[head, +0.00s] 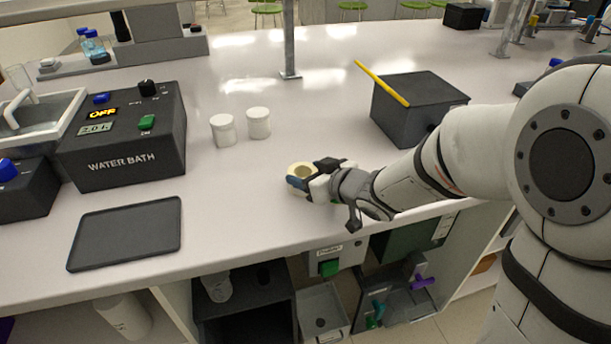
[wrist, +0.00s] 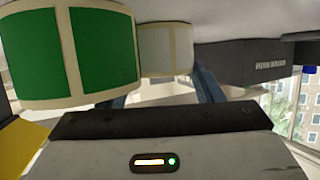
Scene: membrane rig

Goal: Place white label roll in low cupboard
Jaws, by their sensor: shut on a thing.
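The white label roll (wrist: 166,48) sits between the blue fingers of my gripper (wrist: 165,92) in the wrist view, pale with cream edges. In the head view my gripper (head: 299,183) is at a cream ring-shaped roll (head: 302,170), close above or on the bench near its front edge; I cannot tell if it is lifted. A roll with green labels (wrist: 75,55) is large and near at the left of the wrist view. I cannot make it out in the head view. The low space under the bench (head: 190,312) shows only in part, so I cannot tell which part is the cupboard.
Two white jars (head: 222,131) stand behind and left of my gripper. A water bath (head: 125,140) and a black tray (head: 125,233) are at left. A black box (head: 415,105) with a yellow stick is behind my arm. Dark bins (head: 245,330) stand below the bench.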

